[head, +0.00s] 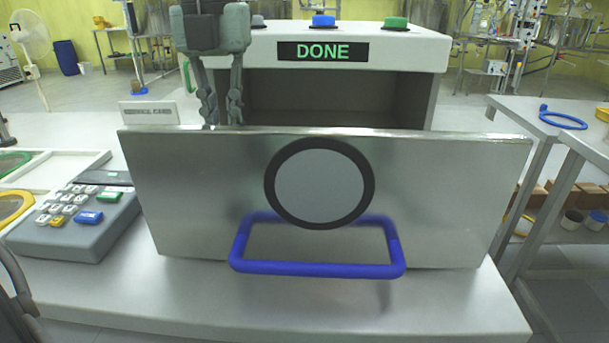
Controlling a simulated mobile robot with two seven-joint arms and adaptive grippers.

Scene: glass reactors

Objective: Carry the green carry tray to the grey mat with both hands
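I cannot make out the green carry tray or the grey mat in the head view. A thin green curved piece (187,76) shows beside the left side of the white box; I cannot tell what it belongs to. My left gripper (222,122) points down at the upper left, by the box's left front. Its fingertips are apart, with nothing visible between them, close above the top edge of the metal panel. My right gripper is not in view.
The metal panel (450,190), with a grey disc (319,190) and blue handle (318,269), stands before the open white box (430,45) reading DONE. A table (590,140) stands right.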

